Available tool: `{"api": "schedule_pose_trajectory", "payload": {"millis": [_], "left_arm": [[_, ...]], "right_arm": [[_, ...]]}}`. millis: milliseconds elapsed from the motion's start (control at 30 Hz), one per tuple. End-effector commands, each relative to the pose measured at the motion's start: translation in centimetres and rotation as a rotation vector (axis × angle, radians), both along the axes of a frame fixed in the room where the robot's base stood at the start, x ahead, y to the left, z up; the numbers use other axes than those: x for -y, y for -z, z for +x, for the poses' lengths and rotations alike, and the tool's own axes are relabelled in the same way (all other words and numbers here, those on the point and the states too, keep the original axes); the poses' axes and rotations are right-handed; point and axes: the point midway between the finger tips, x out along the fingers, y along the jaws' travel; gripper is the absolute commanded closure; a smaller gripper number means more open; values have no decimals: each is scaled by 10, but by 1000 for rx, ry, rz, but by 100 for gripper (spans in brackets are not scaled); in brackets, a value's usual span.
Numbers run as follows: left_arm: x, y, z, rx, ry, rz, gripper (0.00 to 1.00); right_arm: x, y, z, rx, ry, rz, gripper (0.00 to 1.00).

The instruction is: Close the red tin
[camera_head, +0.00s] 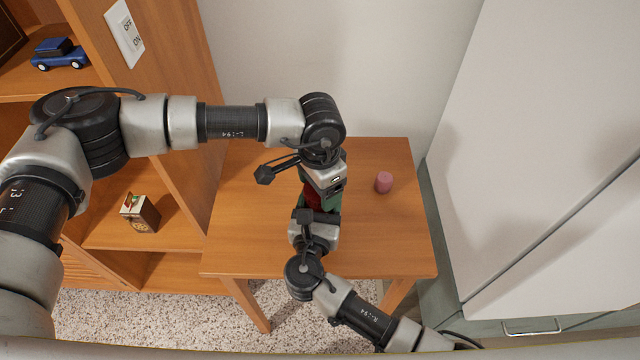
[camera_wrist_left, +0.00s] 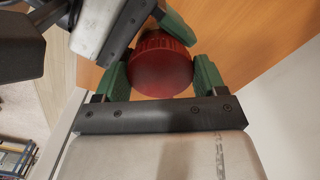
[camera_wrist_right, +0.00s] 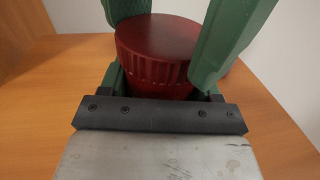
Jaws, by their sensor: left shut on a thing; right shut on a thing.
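The red tin (camera_head: 312,197) is mostly hidden between my two grippers over the wooden table. In the right wrist view the tin (camera_wrist_right: 160,50) shows a smooth flat top and a ribbed lid rim, with the lid sitting at the body; whether it is fully seated I cannot tell. In the left wrist view the tin (camera_wrist_left: 160,70) lies between green fingers. My left gripper (camera_head: 322,188) is shut on the tin from above. My right gripper (camera_head: 312,212) is shut on it from the front, lower down.
A wooden shelf (camera_head: 185,60) on the left holds a blue toy car (camera_head: 60,53) and a small box (camera_head: 140,213). A white wall and pale cabinet (camera_head: 540,130) bound the back and right.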

Motion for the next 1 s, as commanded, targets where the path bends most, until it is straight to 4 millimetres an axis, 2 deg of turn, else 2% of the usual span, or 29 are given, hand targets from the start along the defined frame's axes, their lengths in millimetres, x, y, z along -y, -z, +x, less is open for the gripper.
{"api": "schedule_pose_trajectory", "payload": {"millis": [100,133,267,633,900,1000], "left_arm": [[0,-1,1,2,-6,-1,55],[0,-1,1,3,-6,-1,24],[0,-1,1,1,-7,0,5],[0,-5,1,1,-8,0,4],[0,-39,1,3,-8,-1,4],[0,-45,0,1,-8,0,4]], "right_arm": [[0,1,0,-2,1,-1,100],[0,1,0,-2,1,-1,100],[0,1,0,-2,1,-1,100],[0,1,0,-2,0,-1,100],[0,1,0,-2,0,-1,100],[0,1,0,-2,0,-1,100]]}}
